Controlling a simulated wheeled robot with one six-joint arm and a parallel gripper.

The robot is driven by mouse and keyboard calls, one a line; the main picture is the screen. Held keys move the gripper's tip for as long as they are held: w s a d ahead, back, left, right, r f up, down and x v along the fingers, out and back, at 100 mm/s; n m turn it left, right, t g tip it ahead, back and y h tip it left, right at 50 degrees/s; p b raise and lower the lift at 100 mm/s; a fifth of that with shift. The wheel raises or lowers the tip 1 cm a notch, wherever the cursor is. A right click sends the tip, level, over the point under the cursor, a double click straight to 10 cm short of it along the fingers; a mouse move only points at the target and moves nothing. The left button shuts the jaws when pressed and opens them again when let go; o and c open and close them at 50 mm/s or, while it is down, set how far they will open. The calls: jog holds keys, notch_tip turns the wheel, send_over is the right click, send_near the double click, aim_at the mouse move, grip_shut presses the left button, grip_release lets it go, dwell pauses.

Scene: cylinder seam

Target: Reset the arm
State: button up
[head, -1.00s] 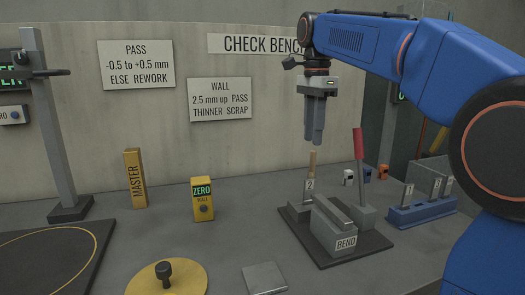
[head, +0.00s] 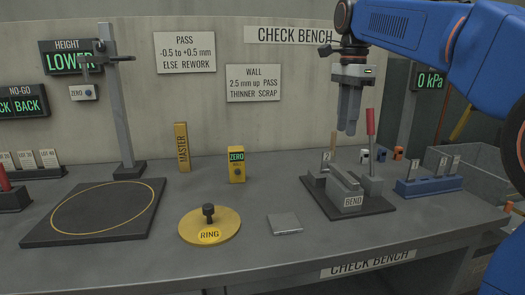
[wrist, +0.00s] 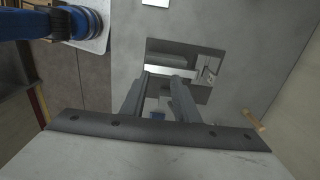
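My gripper (head: 348,132) hangs empty with its fingers pointing down, above the bend fixture at the right of the bench. In the wrist view my gripper (wrist: 160,76) shows a gap between its two fingers, with nothing held between them. The blue arm reaches in from the upper right of the head view. The bend fixture (head: 347,202) is a grey block on a dark plate with a red-handled lever (head: 371,135).
A blue rack (head: 428,187) with numbered tags stands right of the fixture, with a grey bin (head: 480,160) beyond. To the left are a yellow ring gauge (head: 225,228), a ZERO wall gauge (head: 237,170), the MASTER block (head: 182,150) and a height stand (head: 115,110). The front bench is mostly clear.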

jog(key=s+d+f+n+t, duration=0.2)
jog(key=s+f+n, duration=0.5)
jog(key=s+f, duration=0.7)
jog(key=s+d+f+n+t, duration=0.2)
jog(key=s+d+f+n, duration=0.3)
jog(key=s+f, duration=0.9)
notch_tip(320, 180, down, 3)
jog(key=n, duration=0.3)
jog(key=shift+s+f+n+t, duration=0.2)
jog(key=shift+s+n+t, duration=0.1)
jog(key=shift+s+t, duration=0.1)
